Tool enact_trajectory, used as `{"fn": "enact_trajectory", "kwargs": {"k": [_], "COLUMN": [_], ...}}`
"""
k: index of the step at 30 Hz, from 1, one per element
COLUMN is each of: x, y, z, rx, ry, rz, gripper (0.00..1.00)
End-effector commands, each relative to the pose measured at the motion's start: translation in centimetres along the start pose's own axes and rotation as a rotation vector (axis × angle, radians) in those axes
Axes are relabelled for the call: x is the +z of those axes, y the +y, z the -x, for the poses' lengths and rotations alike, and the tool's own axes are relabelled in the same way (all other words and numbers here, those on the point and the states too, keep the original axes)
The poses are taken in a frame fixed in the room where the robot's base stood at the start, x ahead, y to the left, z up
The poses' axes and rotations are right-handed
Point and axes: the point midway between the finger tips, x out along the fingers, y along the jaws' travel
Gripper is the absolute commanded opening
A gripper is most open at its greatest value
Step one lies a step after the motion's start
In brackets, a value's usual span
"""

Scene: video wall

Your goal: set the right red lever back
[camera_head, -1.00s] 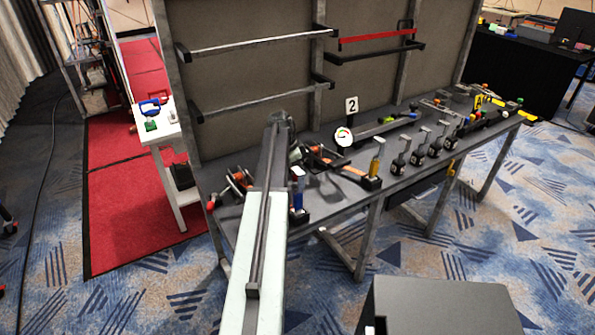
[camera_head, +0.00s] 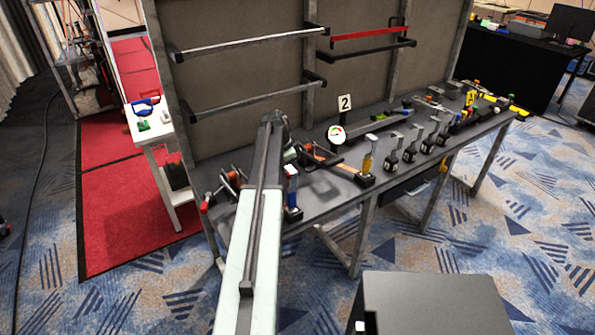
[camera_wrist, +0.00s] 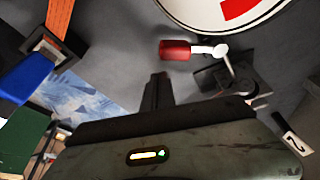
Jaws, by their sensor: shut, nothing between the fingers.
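In the wrist view a red lever handle (camera_wrist: 175,50) sits on a short silver arm, joined to a dark metal bracket (camera_wrist: 222,78) on the grey bench. My gripper (camera_wrist: 157,80) is shut and empty. Its tips show just below and left of the red handle; I cannot tell whether they touch it. In the head view my gripper (camera_head: 292,155) hangs over the bench at the end of my arm. A red-orange part (camera_head: 304,148) shows just right of it, partly hidden. Another red part (camera_head: 235,178) shows left of my arm.
A round gauge (camera_head: 337,134) stands close by; it fills the top of the wrist view (camera_wrist: 215,12). A number 2 sign (camera_head: 345,103) is behind it. Several black-based upright handles (camera_head: 390,160) line the bench at right.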

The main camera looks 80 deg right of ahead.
Motion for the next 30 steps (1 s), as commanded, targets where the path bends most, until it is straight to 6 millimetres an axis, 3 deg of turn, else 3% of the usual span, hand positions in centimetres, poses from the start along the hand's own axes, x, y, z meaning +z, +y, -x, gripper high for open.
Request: {"fn": "enact_trajectory", "kwargs": {"k": [9,13,30], "x": [-0.6,-0.6,0.0], "y": [-0.3,-0.5,-0.6], "z": [6.8,8.8,9.2], "rx": [-0.001,-0.002,-0.004], "ry": [0.0,0.0,0.0], "rz": [0.005,0.008,0.012], "gripper": [0.0,0.0,0.0]}}
